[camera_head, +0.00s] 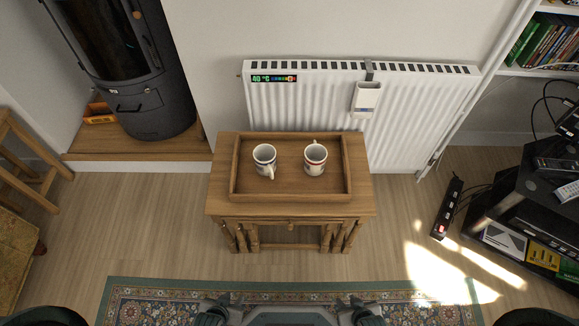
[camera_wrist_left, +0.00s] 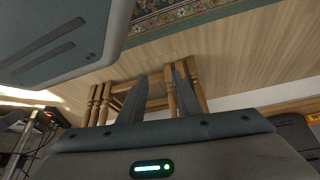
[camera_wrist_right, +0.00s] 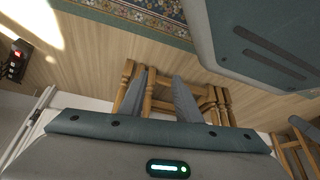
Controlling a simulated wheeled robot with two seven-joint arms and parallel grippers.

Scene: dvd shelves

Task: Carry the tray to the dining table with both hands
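The brown wooden tray (camera_head: 291,197) lies flat on a small wooden side table (camera_head: 219,204) in the middle of the head view. Two mugs stand upright in it: a left mug (camera_head: 264,158) and a right mug (camera_head: 315,157). My left gripper (camera_head: 217,300) and my right gripper (camera_head: 349,301) are low in the head view, in front of the table and apart from the tray. In the wrist views the fingers of the left gripper (camera_wrist_left: 160,78) and right gripper (camera_wrist_right: 161,80) stand apart with nothing between them. I see no clear dining table.
A white radiator (camera_head: 300,105) is on the wall behind the side table. A black stove (camera_head: 150,110) stands at the left and a black media stand (camera_head: 505,205) at the right. A power strip (camera_head: 447,208) lies on the floor. A patterned rug (camera_head: 160,305) lies in front.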

